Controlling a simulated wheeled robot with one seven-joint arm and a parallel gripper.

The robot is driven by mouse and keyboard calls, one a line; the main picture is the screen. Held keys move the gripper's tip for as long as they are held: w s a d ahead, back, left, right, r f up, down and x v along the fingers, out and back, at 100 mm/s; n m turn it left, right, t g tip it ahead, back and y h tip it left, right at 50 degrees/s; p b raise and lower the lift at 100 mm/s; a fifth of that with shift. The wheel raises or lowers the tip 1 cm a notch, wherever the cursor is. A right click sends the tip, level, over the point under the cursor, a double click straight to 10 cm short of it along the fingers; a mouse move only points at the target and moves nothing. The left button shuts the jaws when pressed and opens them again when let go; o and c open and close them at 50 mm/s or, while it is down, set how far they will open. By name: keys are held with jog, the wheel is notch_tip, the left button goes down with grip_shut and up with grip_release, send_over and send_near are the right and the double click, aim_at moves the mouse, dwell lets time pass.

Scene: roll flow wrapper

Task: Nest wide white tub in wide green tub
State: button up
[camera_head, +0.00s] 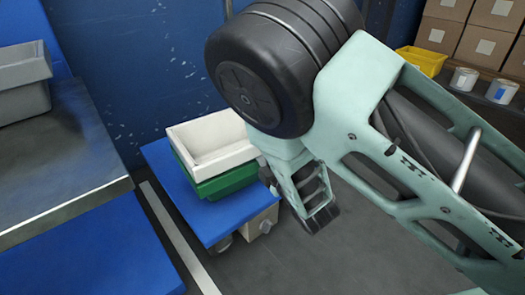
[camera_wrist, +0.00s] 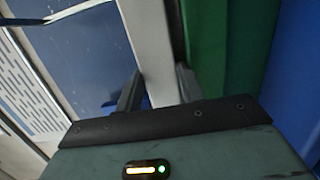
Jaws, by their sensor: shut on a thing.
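The wide white tub (camera_head: 205,140) is upright and roughly level, directly over the wide green tub (camera_head: 222,182). Its lower part is hidden behind the green wall, so how deep it sits inside cannot be told. The green tub stands on a blue platform. In the wrist view, my gripper (camera_wrist: 158,90) has its two fingers on either side of a pale wall of the white tub (camera_wrist: 150,40), shut on it. The green tub's wall (camera_wrist: 225,45) shows close beside it at right. In the head view the fingertips are hidden behind my arm.
The blue platform (camera_head: 170,165) is low and has bare room left of the tubs. A metal table (camera_head: 60,165) with a grey bin (camera_head: 25,90) is at left. Boxes (camera_head: 465,40), a yellow bin (camera_head: 420,60) and cans are at back right. The floor at lower middle is clear.

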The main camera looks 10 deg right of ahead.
jog(key=shift+r, duration=0.1)
jog(key=o, duration=1.3)
jog(key=shift+s+f, duration=0.1)
jog(key=shift+f, duration=0.2)
jog(key=shift+s, duration=0.1)
jog(key=shift+r+p+v, duration=0.15)
jog(key=shift+p+v, duration=2)
jog(key=shift+v, duration=2.1)
jog(key=shift+r+p+v, duration=0.2)
jog(key=shift+p+v, duration=1.95)
jog(key=shift+v, duration=2.15)
